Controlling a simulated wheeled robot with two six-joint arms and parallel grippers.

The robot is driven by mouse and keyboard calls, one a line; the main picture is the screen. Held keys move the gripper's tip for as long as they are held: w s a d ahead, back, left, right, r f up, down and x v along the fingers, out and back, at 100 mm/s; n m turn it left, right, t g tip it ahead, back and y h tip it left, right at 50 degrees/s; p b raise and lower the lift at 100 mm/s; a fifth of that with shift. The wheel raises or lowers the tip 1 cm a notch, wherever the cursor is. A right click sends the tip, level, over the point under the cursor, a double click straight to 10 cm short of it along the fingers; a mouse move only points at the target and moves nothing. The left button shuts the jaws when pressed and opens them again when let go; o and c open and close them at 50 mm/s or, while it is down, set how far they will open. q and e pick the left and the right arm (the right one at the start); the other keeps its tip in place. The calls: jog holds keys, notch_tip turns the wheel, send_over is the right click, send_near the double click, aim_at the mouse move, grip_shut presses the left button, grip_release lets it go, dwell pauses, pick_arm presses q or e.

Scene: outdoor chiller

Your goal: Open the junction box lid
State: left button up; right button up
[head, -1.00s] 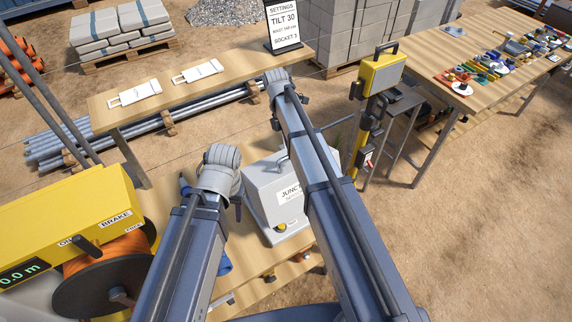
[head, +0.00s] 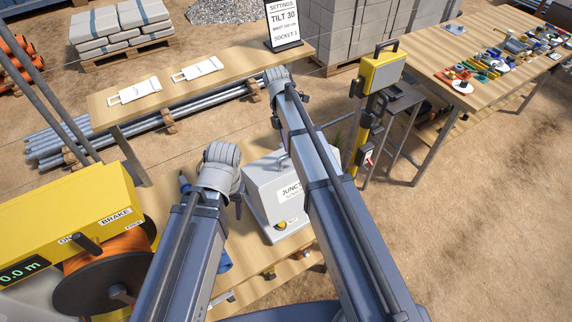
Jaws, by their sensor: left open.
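The grey junction box (head: 262,192) stands on a wooden table in the middle of the head view. Its front bears a label starting "JUNCT" and a small yellow and black part (head: 281,225) low down. The lid looks shut; my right arm covers the box's right side. My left gripper (head: 236,203) is open at the box's left side, mostly hidden behind its own wrist; I cannot tell whether it touches the box. My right gripper (head: 287,104) is beyond the box, higher in the picture, and its jaws are largely hidden by the arm.
A yellow reel unit (head: 65,225) with an orange drum stands on the left. A long bench (head: 235,75) behind holds two white tags and a settings sign (head: 283,20). A yellow post-mounted box (head: 382,73) stands right of my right arm. Bare sand lies at lower right.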

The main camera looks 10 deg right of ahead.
jog(key=p+v, duration=0.6)
jog(key=v, duration=0.1)
dwell(0.5)
jog(key=shift+s+f, duration=0.1)
jog(key=shift+s, duration=0.05)
dwell(0.3)
